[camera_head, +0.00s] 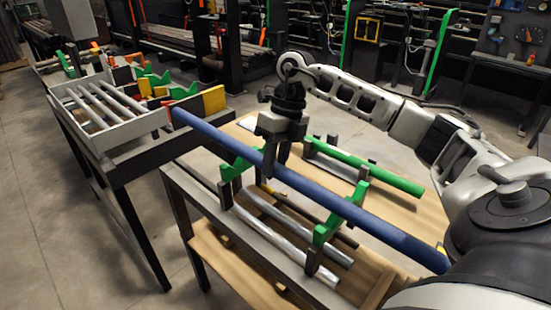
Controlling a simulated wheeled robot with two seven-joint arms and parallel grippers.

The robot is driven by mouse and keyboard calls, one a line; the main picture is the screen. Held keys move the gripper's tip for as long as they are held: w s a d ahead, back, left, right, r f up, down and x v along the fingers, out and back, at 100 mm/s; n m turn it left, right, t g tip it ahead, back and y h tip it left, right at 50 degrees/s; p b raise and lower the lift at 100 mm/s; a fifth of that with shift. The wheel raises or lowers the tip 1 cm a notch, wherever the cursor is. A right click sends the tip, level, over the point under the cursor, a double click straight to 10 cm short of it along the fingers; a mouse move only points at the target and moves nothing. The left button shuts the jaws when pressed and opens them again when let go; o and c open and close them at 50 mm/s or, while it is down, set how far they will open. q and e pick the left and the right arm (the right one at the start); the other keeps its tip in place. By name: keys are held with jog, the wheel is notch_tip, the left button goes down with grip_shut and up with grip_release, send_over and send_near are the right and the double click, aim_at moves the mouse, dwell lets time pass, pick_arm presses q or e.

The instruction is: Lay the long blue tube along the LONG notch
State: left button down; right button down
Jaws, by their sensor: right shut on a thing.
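The long blue tube (320,194) runs slantwise from the grey rack at the left to the lower right. My right gripper (269,160) comes down from above and is shut on the tube left of its middle. Two green notched holders stand under the tube's line, one at the left (236,166) and one at the right (337,220). The tube crosses both holders. I cannot tell whether it rests in their notches or hangs just above. My left gripper is not in view.
Metal rods (275,225) lie below the tube on the dark-framed table (180,195). A green tube (385,177) lies behind on more holders. A grey rack (130,136) with several rods and yellow and red blocks stands at the left. My right arm fills the right side.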

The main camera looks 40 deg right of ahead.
jog(key=shift+f+b, duration=1.1)
jog(key=shift+f, duration=0.95)
jog(key=c, duration=1)
grip_release()
jog(key=shift+f, duration=0.1)
jog(key=p+v, duration=0.2)
jog(key=v, duration=1.4)
